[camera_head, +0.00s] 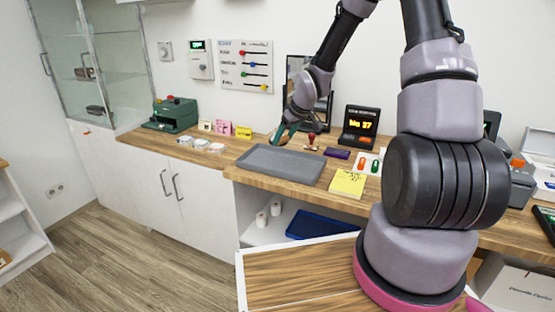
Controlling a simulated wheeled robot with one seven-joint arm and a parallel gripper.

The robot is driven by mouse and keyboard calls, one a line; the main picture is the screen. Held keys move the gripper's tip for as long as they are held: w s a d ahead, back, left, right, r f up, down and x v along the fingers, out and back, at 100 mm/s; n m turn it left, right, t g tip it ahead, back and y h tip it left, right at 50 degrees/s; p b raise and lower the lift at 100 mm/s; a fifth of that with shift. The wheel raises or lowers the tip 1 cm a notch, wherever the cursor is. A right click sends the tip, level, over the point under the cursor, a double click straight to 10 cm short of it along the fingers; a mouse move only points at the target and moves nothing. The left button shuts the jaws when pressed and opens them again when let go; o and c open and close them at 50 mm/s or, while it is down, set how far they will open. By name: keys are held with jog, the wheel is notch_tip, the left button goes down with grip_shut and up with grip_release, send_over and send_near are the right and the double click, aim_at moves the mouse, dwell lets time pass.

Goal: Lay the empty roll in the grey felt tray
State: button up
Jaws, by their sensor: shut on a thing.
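The grey felt tray (280,164) lies flat on the wooden counter, left of the middle, and its bare floor shows no thing in it. My gripper (281,134) is just behind the tray's back edge, pointing down. I cannot tell whether the roll touches the counter.
A red-handled stamp (311,142), a purple box (336,153) and a yellow pad (347,183) are right of the tray. Two white rolls (262,218) and a blue tray (318,226) are on the shelf below.

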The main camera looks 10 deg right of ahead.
aim_at(281, 163)
notch_tip(281, 163, down, 8)
jog(key=shift+f, duration=0.1)
dwell(0.4)
jog(key=o, duration=1.3)
jog(key=shift+f, duration=0.1)
jog(key=s+d+r+m+h, duration=0.1)
jog(key=s+d+r+m, duration=0.15)
jog(key=s+r, duration=0.45)
jog(key=s+d+r+m+h, duration=0.1)
jog(key=s+d+r, duration=0.2)
jog(key=r, duration=0.8)
jog(key=s+d+r+m+h, duration=0.2)
jog(key=s+r, duration=0.2)
jog(key=r, duration=0.5)
jog(key=s+a+r+m+t+y, duration=0.1)
jog(key=s+r+m, duration=0.1)
jog(key=s+r, duration=0.4)
jog(key=s+a+r+m+t+y, duration=0.1)
jog(key=s+r, duration=0.4)
jog(key=s, duration=0.5)
jog(key=shift+s+r+m+y, duration=0.4)
jog(key=shift+m+y, duration=0.1)
jog(key=shift+m, duration=0.55)
